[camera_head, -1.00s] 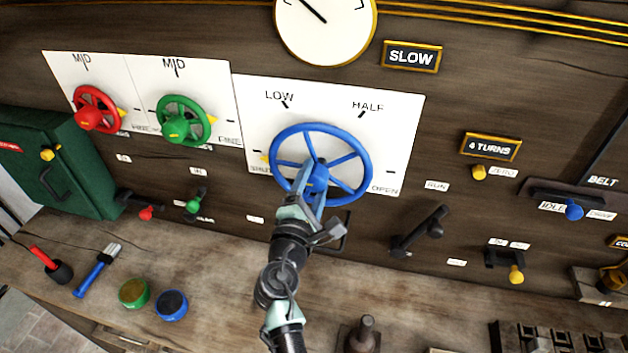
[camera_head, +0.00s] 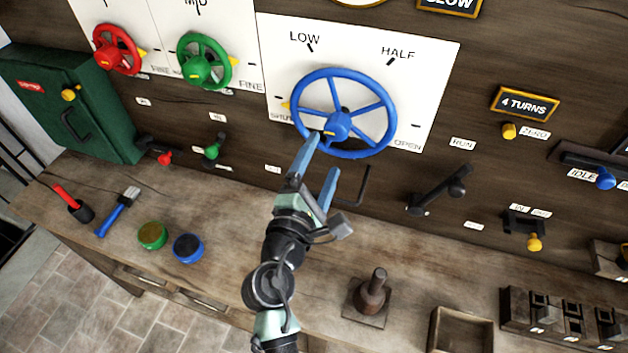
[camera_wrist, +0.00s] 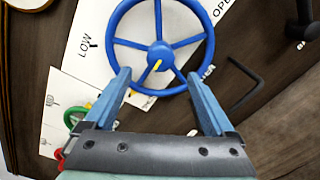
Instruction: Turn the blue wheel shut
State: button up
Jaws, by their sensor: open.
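The blue wheel (camera_head: 376,115) is mounted on a white panel (camera_head: 430,65) marked SHUT, LOW, HALF and OPEN. A yellow pointer (camera_head: 286,105) shows at its left, by SHUT. Its blue hub bears a yellow mark. My gripper (camera_head: 325,153) is open and empty, just below the wheel's lower left rim in the head view. In the wrist view the wheel (camera_wrist: 117,25) lies ahead of my gripper (camera_wrist: 158,80), with the hub between the fingers in the picture. I cannot tell whether a finger touches the rim.
Red (camera_head: 103,35) and green (camera_head: 226,50) wheels are on the left. A black lever (camera_head: 436,192) is right of my gripper, and a black bent rod (camera_head: 362,190) is close by. The bench below holds a blue pot (camera_head: 188,248) and a tamper-like tool (camera_head: 372,295).

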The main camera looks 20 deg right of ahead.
jog(key=v, duration=0.4)
jog(key=shift+b, duration=0.4)
jog(key=shift+r, duration=0.1)
